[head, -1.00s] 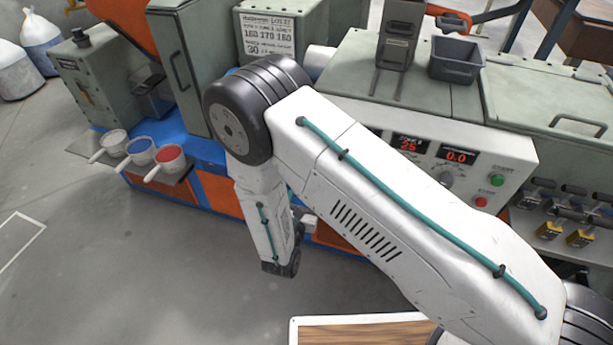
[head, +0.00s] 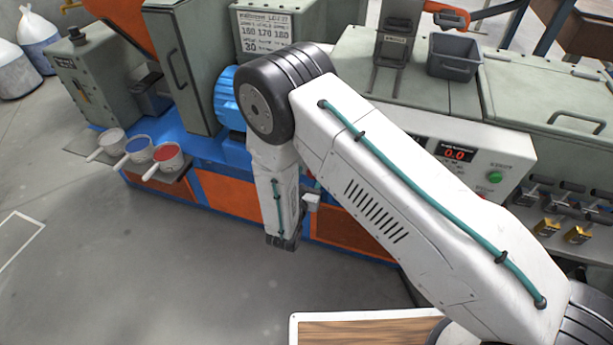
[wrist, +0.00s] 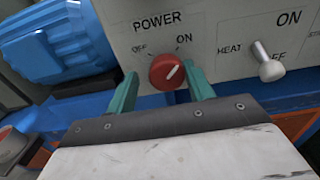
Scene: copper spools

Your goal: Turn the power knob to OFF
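The red power knob (wrist: 167,72) is on a pale panel in the wrist view, under the word POWER. OFF is printed at its upper left and ON at its upper right. Its white mark points up and right, toward ON. My gripper (wrist: 161,76) is open, with one teal finger on each side of the knob. A gap shows at the left finger; the right finger is very close, and I cannot tell if it touches. In the head view my own arm hides the knob and the fingers.
A pale HEAT lever (wrist: 268,62) sticks out right of the knob. A blue ribbed motor (wrist: 50,42) is at the left. In the head view, three scoops (head: 140,150) sit on a ledge at left, and a control panel with a green button (head: 494,176) is at right.

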